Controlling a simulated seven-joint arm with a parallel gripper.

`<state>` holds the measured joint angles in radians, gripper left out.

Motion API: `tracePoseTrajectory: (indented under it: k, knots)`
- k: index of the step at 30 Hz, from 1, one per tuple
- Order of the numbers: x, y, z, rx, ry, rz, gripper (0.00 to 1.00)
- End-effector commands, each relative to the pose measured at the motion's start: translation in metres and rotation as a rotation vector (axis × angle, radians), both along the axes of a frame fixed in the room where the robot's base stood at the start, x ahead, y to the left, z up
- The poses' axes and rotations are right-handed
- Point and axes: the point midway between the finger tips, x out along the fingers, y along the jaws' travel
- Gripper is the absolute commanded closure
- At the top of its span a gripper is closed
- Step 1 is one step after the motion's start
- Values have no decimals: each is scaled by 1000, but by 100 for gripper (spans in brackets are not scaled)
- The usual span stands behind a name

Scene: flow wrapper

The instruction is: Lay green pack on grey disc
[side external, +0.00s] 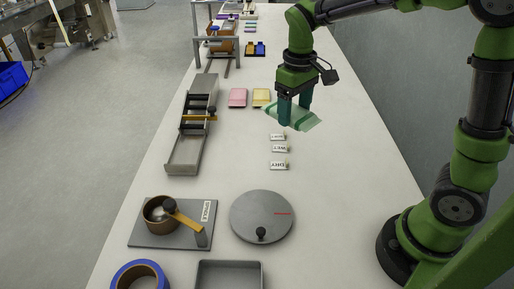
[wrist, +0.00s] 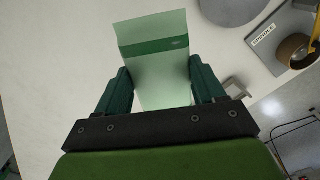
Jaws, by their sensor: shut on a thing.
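The green pack (side external: 304,120) is a pale green packet with a darker green band, held up above the table in the side external view. It fills the space between my fingers in the wrist view (wrist: 155,60). My gripper (side external: 294,112) is shut on it, one finger on each side. The grey disc (side external: 262,216) lies flat on the table with a black knob near its front edge and a small red mark. It is nearer the camera than my gripper, to the lower left. Part of the disc shows at the top of the wrist view (wrist: 232,10).
A grey plate (side external: 150,238) marked SPINDLE carries a brown ring with a yellow arm. A grey tray (side external: 230,275) and blue roll (side external: 141,275) stand in front. Small white labels (side external: 278,149) lie below my gripper. A metal roller chute (side external: 190,135) is left.

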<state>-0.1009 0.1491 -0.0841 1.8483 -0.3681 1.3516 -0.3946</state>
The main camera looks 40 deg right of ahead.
Motion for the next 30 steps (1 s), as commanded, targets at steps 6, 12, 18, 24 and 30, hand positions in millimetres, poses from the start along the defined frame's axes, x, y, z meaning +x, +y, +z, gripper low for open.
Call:
tracePoseTrajectory:
  k: [6, 12, 18, 24, 30]
  knots:
    - [-21, 65, -33, 1, 7, 243, 59]
    - [-50, 124, -68, 2, 5, 540, 59]
    - [-67, 152, -89, 1, 3, 731, 59]
    - [-64, 154, -99, 1, 3, 765, 59]
    - [-64, 153, -115, 1, 3, 762, 59]
